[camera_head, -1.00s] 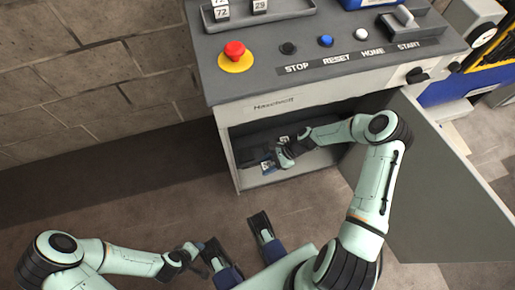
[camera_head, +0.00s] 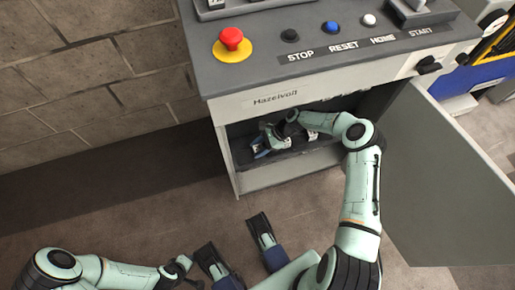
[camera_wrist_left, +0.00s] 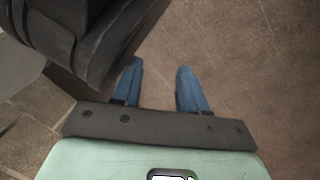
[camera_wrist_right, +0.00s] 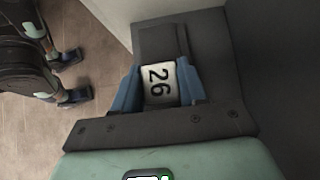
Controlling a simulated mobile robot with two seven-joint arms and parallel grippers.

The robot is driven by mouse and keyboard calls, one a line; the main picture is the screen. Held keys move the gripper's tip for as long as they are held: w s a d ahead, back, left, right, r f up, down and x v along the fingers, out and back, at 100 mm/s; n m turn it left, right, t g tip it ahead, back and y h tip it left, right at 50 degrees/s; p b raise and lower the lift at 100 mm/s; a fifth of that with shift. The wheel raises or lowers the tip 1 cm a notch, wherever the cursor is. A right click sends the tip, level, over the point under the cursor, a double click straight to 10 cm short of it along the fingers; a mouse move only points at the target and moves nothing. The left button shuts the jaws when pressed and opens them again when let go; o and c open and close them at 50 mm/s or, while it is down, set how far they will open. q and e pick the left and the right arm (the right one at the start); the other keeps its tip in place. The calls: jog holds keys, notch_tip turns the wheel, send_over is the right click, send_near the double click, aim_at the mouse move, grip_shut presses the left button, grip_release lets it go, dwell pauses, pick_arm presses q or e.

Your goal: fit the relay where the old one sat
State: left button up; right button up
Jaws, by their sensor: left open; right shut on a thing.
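A small relay (camera_wrist_right: 158,88) with a white face marked 26 is in my right gripper (camera_wrist_right: 159,70). The blue fingers close on its two sides. In the head view my right gripper (camera_head: 261,147) reaches into the open cabinet bay, low and left. A dark block (camera_wrist_right: 162,40) lies just beyond the relay, on a dark floor. I cannot tell whether the relay touches or sits in anything. Another small pale piece (camera_head: 311,137) shows in the bay, partly behind my forearm. My left gripper (camera_wrist_left: 159,72) is open and empty above the floor; in the head view it is at lower left.
The grey cabinet (camera_head: 270,102) has its door (camera_head: 440,190) swung open on the right. Its side walls and upper edge bound the bay around my right arm. The top panel carries a red button (camera_head: 232,39) and several smaller controls. The floor in front is clear.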

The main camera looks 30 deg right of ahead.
jog(key=shift+w+f, duration=0.2)
jog(key=shift+f, duration=0.45)
pick_arm(q)
jog(key=shift+s+a+f+g, duration=0.15)
jog(key=shift+s+f+g, duration=0.15)
jog(key=shift+s+f, duration=0.45)
pick_arm(e)
jog(key=shift+r, duration=0.1)
jog(key=o, duration=1.1)
pick_arm(q)
jog(key=shift+s, duration=0.1)
pick_arm(e)
jog(key=shift+o, duration=0.2)
